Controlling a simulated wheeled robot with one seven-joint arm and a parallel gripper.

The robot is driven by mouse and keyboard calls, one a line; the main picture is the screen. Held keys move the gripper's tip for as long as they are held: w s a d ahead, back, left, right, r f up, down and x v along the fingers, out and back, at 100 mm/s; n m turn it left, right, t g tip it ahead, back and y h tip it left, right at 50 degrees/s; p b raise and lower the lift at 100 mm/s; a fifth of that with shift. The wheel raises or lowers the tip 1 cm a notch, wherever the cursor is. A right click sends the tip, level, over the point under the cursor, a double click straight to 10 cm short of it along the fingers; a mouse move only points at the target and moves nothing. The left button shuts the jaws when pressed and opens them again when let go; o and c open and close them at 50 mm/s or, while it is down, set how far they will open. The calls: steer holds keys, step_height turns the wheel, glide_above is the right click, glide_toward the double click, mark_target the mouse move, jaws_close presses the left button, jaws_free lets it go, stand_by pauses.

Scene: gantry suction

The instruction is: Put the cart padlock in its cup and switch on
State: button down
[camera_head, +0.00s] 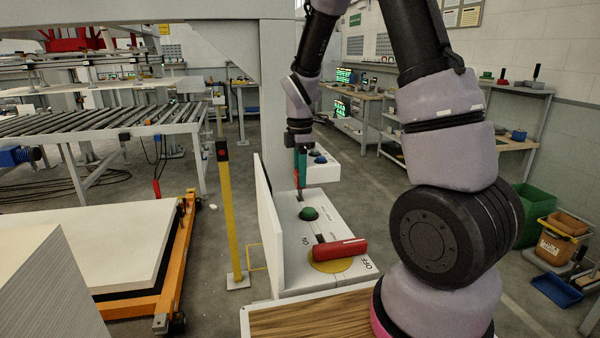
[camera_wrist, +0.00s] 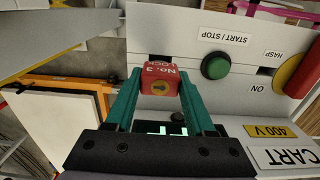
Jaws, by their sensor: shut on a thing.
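My gripper (camera_head: 301,188) is over the far end of the white switch box (camera_head: 322,216). In the wrist view its green fingers (camera_wrist: 160,88) are shut on a red padlock (camera_wrist: 160,82) marked "No. 3". The shackle is hidden, and I cannot tell whether the padlock touches the box. A red switch handle (camera_head: 340,250) lies across a yellow disc (camera_head: 330,266) at the box's near end, between ON and OFF labels. The handle also shows at the wrist view's right edge (camera_wrist: 298,66). I cannot make out the padlock's cup.
A green START/STOP button (camera_head: 309,213) stands between gripper and handle; the wrist view shows it too (camera_wrist: 215,65). A white upright panel (camera_head: 268,225) borders the box's left side. A yellow post (camera_head: 228,210) and orange-framed cart (camera_head: 177,265) stand left. A wooden top (camera_head: 310,318) is in front.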

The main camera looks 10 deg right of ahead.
steer(key=shift+f, duration=1.9)
steer(key=shift+c, duration=0.8)
jaws_free()
step_height(320, 180, up, 11)
steer(key=shift+f, duration=0.1)
